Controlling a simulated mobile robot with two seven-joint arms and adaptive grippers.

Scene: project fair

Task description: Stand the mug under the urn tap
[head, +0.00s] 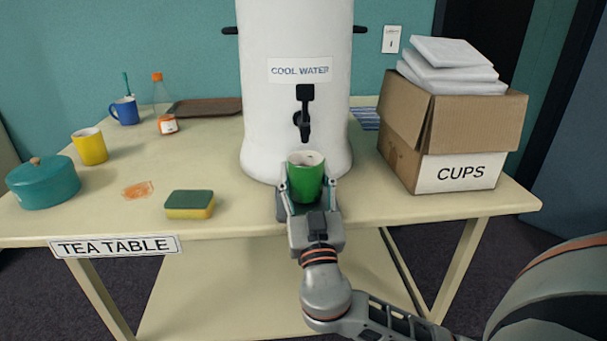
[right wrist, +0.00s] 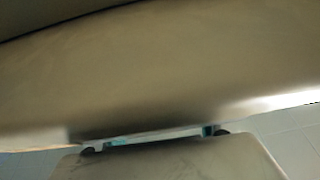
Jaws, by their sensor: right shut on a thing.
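The white urn (head: 262,120), marked COOL WATER, stands at the back middle of the table in the head view. Its black tap (head: 304,118) points down at the front. A green mug (head: 305,184) is upright below the tap in the picture, with its rim a little under the spout. My right gripper (head: 308,192) is shut on the mug, one finger at each side, reaching from the front. Part of a grey base (head: 284,211) shows beside the gripper; whether the mug touches it is hidden. The right wrist view is filled by a close, blurred brownish surface. My left gripper is not in view.
On the table (head: 235,215) at left are a teal pot (head: 43,186), yellow mug (head: 90,148), blue mug (head: 125,112), bottle (head: 160,97), brown tray (head: 207,107) and sponge (head: 190,205). A CUPS box (head: 445,135) stands right of the urn. The table's front right is clear.

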